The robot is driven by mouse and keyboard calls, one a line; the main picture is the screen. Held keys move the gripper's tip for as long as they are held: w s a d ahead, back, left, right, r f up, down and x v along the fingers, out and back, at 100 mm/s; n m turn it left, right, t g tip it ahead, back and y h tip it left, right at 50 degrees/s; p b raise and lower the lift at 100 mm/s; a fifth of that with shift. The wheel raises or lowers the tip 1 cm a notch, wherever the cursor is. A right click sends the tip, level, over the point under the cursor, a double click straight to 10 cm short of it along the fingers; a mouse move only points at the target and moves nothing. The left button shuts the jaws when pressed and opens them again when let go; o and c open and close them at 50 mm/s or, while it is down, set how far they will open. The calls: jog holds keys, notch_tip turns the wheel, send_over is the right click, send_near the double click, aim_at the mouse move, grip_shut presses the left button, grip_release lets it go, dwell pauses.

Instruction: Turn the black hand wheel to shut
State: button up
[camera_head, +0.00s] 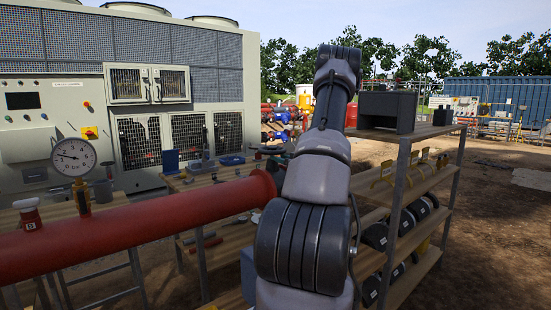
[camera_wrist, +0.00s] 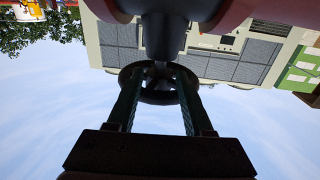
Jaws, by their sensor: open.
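The black hand wheel (camera_wrist: 160,97) shows in the wrist view as a dark ring at the end of a thick dark stem. The stem meets a red pipe body (camera_wrist: 225,14) at the top of that view, which looks upside down. My gripper (camera_wrist: 157,70) is open, its two fingers reaching to the wheel, one on each side of its middle. I cannot tell whether the fingers touch the rim or spokes. In the head view my own arm hides the gripper and most of the valve area.
In the head view a red pipe (camera_head: 150,225) with a pressure gauge (camera_head: 74,157) crosses the left. A shelf rack (camera_head: 404,195) with dark round parts stands close on the right. A chiller unit (camera_head: 165,65) and a workbench (camera_head: 215,172) are behind.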

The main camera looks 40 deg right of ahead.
jog(key=shift+w, duration=1.85)
grip_shut()
jog(key=shift+a+m+h, duration=0.15)
jog(key=shift+m+h, duration=0.15)
jog(key=shift+h, duration=0.2)
